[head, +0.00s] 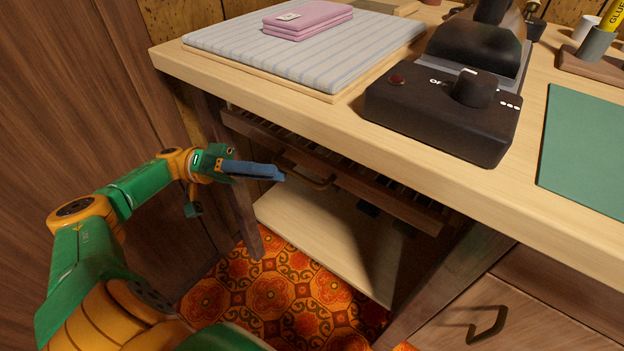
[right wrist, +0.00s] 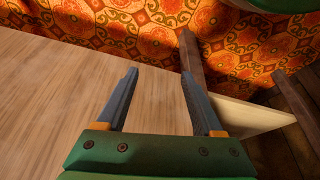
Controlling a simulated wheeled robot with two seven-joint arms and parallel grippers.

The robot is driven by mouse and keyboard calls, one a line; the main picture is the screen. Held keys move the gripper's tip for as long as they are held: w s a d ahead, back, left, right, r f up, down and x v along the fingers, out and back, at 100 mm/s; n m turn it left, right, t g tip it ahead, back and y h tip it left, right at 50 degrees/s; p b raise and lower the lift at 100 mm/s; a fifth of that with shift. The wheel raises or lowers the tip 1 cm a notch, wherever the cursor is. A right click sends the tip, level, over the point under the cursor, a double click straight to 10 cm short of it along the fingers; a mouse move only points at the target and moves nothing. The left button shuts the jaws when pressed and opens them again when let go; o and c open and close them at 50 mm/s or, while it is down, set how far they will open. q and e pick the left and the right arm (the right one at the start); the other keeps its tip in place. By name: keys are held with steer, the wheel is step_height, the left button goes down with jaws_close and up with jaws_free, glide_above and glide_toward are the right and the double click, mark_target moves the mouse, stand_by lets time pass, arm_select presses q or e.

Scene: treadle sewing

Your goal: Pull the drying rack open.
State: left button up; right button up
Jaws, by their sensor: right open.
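The drying rack (head: 400,208) is a dark wooden slatted tray under the tabletop, with a bar handle (head: 308,179) on its front rail. It sits beneath the table's front edge. My left gripper (head: 280,173) is at the left of the handle in the head view, its blue fingers pointing right toward it. The fingers overlap in this view, so I cannot tell whether they are apart or whether they touch the handle. My right gripper (right wrist: 158,75) is open and empty in the right wrist view, over a wood-grained surface.
The tabletop (head: 545,85) holds a striped pad (head: 230,45) with a folded pink cloth (head: 308,20), a black control box (head: 440,115) and a green mat (head: 590,150). A pale lower shelf (head: 330,240) lies below the rack. A table leg (head: 232,190) stands close to my left forearm.

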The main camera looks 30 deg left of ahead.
mark_target(296, 173)
arm_select(q)
steer(key=shift+d+r, duration=0.45)
steer(key=shift+d, duration=0.25)
steer(key=x, duration=0.4)
steer(key=shift+d+f+p, duration=0.1)
steer(key=shift+d+p, duration=0.1)
steer(key=shift+p, duration=0.1)
jaws_close()
arm_select(e)
steer(key=shift+s+d+f+g, duration=0.15)
steer(key=shift+s+f+g, duration=0.35)
steer(key=shift+s+f, duration=0.3)
steer(key=shift+w, duration=0.1)
